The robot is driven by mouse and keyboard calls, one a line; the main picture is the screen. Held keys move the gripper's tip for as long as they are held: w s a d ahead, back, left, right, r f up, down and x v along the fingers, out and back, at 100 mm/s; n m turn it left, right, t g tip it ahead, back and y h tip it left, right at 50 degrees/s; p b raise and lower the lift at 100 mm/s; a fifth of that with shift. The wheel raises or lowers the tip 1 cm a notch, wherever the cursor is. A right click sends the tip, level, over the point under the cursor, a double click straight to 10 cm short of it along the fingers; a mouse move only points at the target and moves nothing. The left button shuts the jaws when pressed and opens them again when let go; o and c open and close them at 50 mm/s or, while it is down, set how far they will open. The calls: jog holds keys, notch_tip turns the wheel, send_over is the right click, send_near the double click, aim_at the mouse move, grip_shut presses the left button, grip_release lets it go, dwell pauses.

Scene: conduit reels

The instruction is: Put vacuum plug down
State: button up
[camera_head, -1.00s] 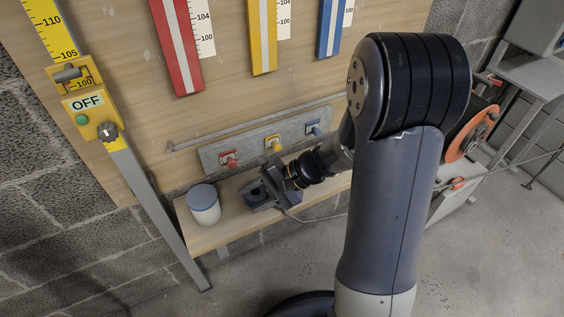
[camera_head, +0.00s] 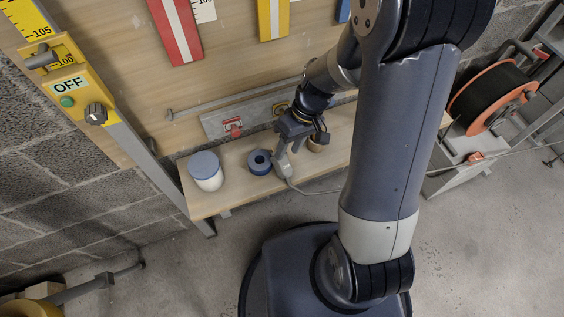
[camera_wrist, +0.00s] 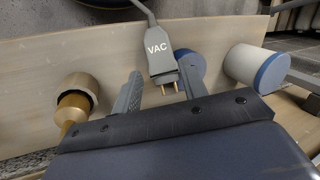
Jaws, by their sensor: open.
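The vacuum plug (camera_wrist: 157,50) is grey, marked VAC, with brass pins and a grey cable. It lies at the wooden shelf (camera_head: 228,193), and its pins point back toward my gripper in the wrist view. In the head view the plug (camera_head: 282,167) is at the shelf's front edge, just below my gripper (camera_head: 293,147). My gripper (camera_wrist: 160,72) is open, with one finger on each side of the plug's lower part. Whether the fingers touch the plug cannot be told, nor whether it rests fully on the shelf.
A blue roll (camera_head: 260,162) stands close left of the plug. A white container with a blue lid (camera_head: 206,172) is farther left. An orange cable reel (camera_head: 493,97) is at the right.

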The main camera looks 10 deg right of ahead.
aim_at(284, 161)
jog(key=b+x, duration=0.1)
jog(key=x, duration=0.4)
jog(key=shift+s+f+b, duration=0.15)
jog(key=shift+s+b, duration=0.1)
jog(key=shift+b, duration=0.05)
jog(key=shift+c, duration=0.4)
jog(key=c, duration=0.6)
jog(key=shift+c, duration=0.2)
